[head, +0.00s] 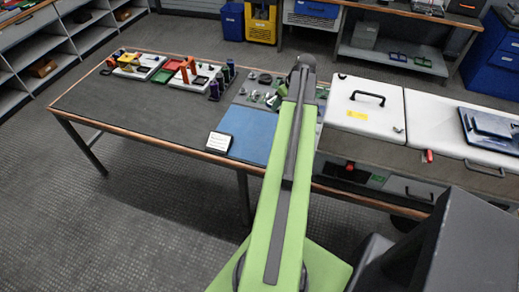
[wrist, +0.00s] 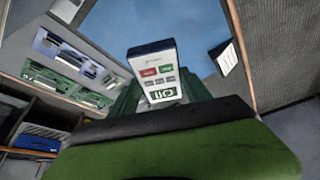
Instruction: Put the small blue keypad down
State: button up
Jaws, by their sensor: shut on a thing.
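The small blue keypad (wrist: 152,68) shows in the wrist view, with a white face, red, green and grey buttons, and a dark blue edge. My gripper (wrist: 163,100) is shut on its lower part; the green fingers are partly hidden behind the keypad and the wrist. Behind the keypad lies a flat blue mat (wrist: 192,22); whether they touch I cannot tell. In the head view the blue mat (head: 245,132) lies on the workbench, left of my arm. The keypad and fingers are hidden there behind the arm's far end.
White lidded cases (head: 365,105) stand to the right. The bench's left part (head: 130,105) is bare.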

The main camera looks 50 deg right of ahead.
jog(key=shift+n, duration=0.4)
jog(key=f+b, duration=0.5)
jog(key=f, duration=0.1)
jog(key=a+f+b, duration=0.1)
jog(key=f+b, duration=0.5)
jog(key=f, duration=0.1)
jog(key=a+f+b, duration=0.1)
jog(key=f+b, duration=0.4)
jog(key=f, duration=0.1)
jog(key=shift+w+a+f, duration=0.1)
jog(key=shift+w+f, duration=0.3)
jog(key=shift+r, duration=0.25)
jog(key=shift+f, duration=0.2)
jog(key=o, duration=1.5)
jog(key=shift+c, duration=0.2)
